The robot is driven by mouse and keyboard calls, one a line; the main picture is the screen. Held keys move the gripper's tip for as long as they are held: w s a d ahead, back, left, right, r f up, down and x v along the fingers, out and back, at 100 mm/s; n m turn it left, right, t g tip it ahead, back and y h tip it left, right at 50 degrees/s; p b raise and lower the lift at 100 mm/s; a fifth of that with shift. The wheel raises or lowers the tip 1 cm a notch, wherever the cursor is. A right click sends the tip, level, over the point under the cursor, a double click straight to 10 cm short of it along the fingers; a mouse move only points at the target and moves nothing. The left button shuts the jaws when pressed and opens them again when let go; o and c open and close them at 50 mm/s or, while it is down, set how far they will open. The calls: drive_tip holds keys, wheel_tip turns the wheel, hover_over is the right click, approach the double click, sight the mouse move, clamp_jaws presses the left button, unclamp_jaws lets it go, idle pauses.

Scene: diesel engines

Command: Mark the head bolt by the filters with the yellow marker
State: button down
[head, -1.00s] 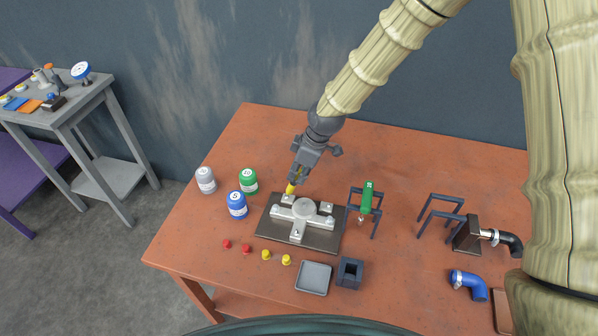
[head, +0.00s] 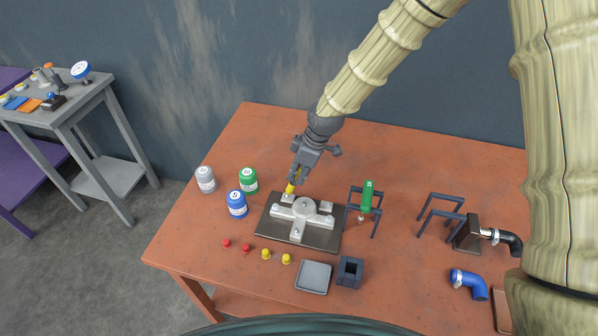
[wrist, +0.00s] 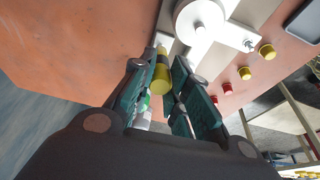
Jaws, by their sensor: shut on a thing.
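My gripper (head: 292,180) is shut on the yellow marker (head: 290,187), which points down at the back left pad (head: 287,199) of the engine head. In the wrist view the marker (wrist: 161,78) sits between the two fingers, with a dark band round it. The silver head casting (head: 302,209) lies on a dark plate (head: 267,229). The filters, one grey (head: 205,179), one green (head: 248,181) and one blue (head: 237,205), stand left of the plate. The marker's tip and the bolt under it are hidden, so I cannot tell if they touch.
Red caps (head: 246,248) and yellow caps (head: 266,254) lie in front of the plate. A grey tray (head: 313,277) and a dark square holder (head: 349,271) stand front right. A rack with a green tool (head: 367,196) stands close right of the plate. The table's back is clear.

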drive_tip(key=shift+a+f, duration=0.1)
drive_tip(key=shift+a, duration=0.25)
idle(1.1)
